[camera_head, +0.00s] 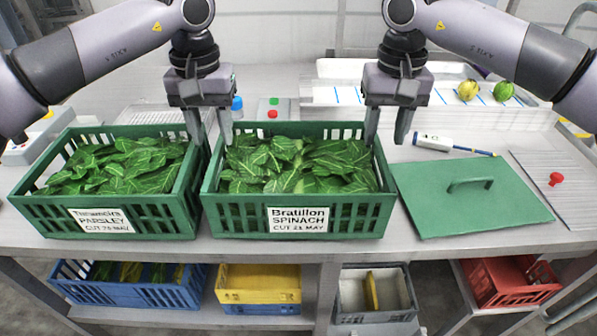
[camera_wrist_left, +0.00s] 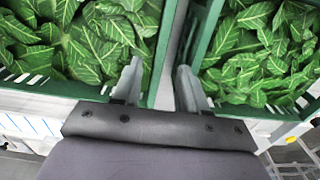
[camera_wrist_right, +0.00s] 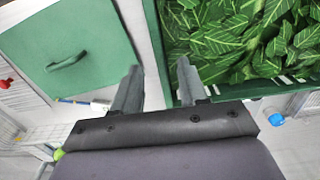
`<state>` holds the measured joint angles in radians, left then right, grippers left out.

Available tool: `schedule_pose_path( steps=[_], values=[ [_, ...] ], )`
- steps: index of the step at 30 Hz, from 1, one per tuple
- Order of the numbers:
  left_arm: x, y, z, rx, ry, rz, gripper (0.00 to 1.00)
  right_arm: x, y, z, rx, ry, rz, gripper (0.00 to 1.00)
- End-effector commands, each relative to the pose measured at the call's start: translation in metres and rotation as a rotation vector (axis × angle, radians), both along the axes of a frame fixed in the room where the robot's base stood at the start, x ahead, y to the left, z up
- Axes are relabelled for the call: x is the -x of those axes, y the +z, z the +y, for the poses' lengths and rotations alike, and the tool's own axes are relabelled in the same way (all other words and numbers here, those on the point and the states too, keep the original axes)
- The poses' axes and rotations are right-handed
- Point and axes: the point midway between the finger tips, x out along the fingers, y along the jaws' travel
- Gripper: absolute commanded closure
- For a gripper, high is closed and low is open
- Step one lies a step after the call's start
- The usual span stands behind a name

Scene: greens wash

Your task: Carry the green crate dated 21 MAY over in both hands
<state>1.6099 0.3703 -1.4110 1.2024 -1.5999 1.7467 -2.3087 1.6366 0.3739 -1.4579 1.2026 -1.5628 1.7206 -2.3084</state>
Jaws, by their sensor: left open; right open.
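The green crate labelled SPINACH, CUT 21 MAY (camera_head: 240,222) stands on the counter, full of leaves (camera_head: 300,165). My left gripper (camera_head: 211,140) is open at its left side wall, with one finger on each side of the rim. In the left wrist view the rim (camera_wrist_left: 168,45) runs between my fingers (camera_wrist_left: 158,85). My right gripper (camera_head: 387,140) is open at the right side wall. In the right wrist view that rim (camera_wrist_right: 156,50) lies between my fingers (camera_wrist_right: 155,88). Whether the fingers touch the walls cannot be told.
A second green crate labelled PARSLEY (camera_head: 150,222) stands close on the left, with a narrow gap. A green lid with a handle (camera_head: 450,212) lies close on the right. A white-blue tool (camera_head: 435,142) lies behind the lid. Blue (camera_head: 130,292) and yellow (camera_head: 260,282) crates sit below.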

Motion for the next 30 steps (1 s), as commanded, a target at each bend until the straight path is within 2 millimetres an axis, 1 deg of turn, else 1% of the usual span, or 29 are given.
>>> schedule_pose_path(
  steps=[11,14,21,24,27,30],
  values=[
    [0.0,-0.002,0.0,0.0,0.0,0.001,0.57,0.0,-0.002,0.0,0.0,0.001,0.001,0.57],
    [0.0,-0.011,0.0,0.0,0.0,0.002,0.57,0.001,-0.011,0.0,0.002,0.001,0.003,0.57],
    [0.001,-0.046,0.0,0.0,0.0,0.003,0.57,0.001,-0.046,0.0,0.001,0.0,0.003,0.57],
    [0.001,-0.058,0.0,0.0,0.0,0.002,0.57,0.001,-0.058,0.0,0.001,0.0,0.003,0.57],
    [0.0,-0.067,0.0,0.0,0.0,0.001,0.57,0.001,-0.067,0.0,0.0,0.0,0.002,0.57],
    [0.0,-0.071,0.0,0.0,0.0,0.0,0.57,0.001,-0.071,0.0,-0.001,0.0,0.001,0.57]
  ],
)
